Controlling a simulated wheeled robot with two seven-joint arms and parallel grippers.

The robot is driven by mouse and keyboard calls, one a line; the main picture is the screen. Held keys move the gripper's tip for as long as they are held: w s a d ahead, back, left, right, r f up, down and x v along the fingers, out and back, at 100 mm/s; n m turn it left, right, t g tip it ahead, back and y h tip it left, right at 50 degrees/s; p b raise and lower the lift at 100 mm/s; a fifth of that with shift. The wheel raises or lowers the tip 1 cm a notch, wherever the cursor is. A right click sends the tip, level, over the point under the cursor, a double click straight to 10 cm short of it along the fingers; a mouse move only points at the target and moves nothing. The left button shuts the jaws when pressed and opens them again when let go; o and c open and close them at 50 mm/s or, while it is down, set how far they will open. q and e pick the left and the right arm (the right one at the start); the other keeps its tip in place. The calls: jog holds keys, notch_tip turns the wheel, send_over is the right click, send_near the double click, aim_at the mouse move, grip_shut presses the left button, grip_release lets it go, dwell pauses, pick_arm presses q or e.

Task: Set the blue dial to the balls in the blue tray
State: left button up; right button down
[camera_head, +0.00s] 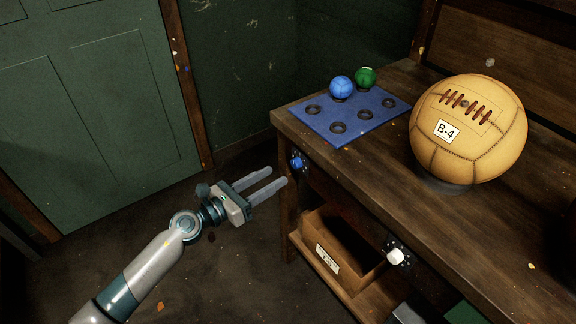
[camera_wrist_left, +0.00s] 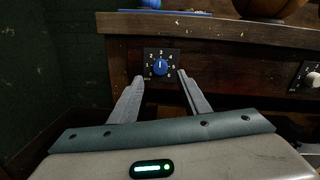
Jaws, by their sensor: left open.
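The blue tray (camera_head: 358,121) lies flat on the table's left end. A blue ball (camera_head: 341,87) and a green ball (camera_head: 365,77) sit along its back edge, and its other visible round holes are empty. The blue dial (camera_head: 297,162) is on the table's front face near the left corner. In the left wrist view the blue dial (camera_wrist_left: 160,67) has a dark plate with small numerals, and its white mark appears to point about straight up. My left gripper (camera_head: 279,175) is open and empty, its fingers towards the dial and apart from it. My right gripper is out of view.
A large tan leather ball (camera_head: 467,129) labelled B-4 stands right of the tray. A white dial (camera_head: 396,256) is on the table front farther right. A brown box (camera_head: 340,258) sits on the shelf below.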

aim_at(293, 165)
pick_arm(q)
jog(key=x, duration=0.6)
jog(key=shift+w+d, duration=0.15)
jog(key=shift+d, duration=0.15)
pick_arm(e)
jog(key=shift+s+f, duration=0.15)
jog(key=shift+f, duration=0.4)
pick_arm(q)
jog(key=c, duration=1)
jog(key=shift+c, duration=0.2)
jog(key=shift+p, duration=0.3)
